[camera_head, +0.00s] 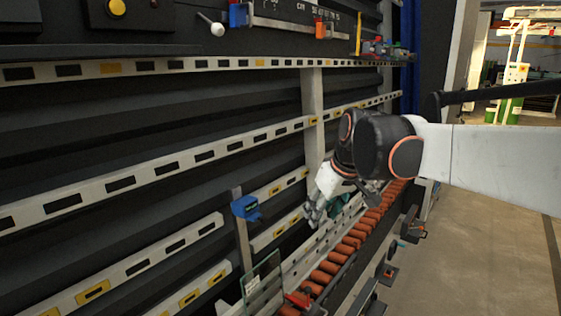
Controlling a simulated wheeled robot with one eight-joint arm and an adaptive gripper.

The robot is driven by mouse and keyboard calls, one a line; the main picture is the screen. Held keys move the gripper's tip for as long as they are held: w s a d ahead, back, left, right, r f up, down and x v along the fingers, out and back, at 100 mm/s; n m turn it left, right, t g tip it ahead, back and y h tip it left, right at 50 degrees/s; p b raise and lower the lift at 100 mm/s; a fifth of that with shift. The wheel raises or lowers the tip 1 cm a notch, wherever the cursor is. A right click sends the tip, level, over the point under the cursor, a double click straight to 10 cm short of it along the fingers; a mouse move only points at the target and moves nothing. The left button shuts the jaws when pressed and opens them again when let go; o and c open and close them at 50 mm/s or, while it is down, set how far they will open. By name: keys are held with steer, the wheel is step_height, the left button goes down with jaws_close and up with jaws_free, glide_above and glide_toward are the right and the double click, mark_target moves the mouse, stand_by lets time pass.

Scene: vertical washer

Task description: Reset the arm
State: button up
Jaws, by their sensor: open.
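My arm (482,155) reaches in from the right edge, with its dark, orange-ringed joint (385,147) near the middle right. My gripper (316,208) points down at the end of the white wrist, in front of the washer's rails and above the roller conveyor. It is small and partly blurred against the machine, and I see nothing clearly held in it. Whether it touches the rail behind it I cannot tell.
The washer's slotted rails (150,172) fill the left. Orange rollers (330,266) run along its foot, with a glass pane (263,284) standing at the near end. A blue block (246,207) sits on an upright. Open floor (470,250) lies at right.

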steer(key=s+d+f+m+b, duration=0.1)
steer(key=s+d+f+m, duration=0.1)
steer(key=s+f, duration=0.3)
steer(key=s+d+f+m+t+h+b, duration=0.1)
steer(key=s+d+f, duration=0.3)
steer(key=s, duration=0.7)
steer(key=s+d+f+m+t+h+b, duration=0.1)
steer(key=s+d+f+m+b, duration=0.1)
steer(key=s+f, duration=0.4)
steer(key=s+d+b, duration=0.1)
steer(key=s+d, duration=0.1)
steer(key=s, duration=0.1)
steer(key=shift+f+m, duration=0.35)
steer(key=shift+m, duration=0.05)
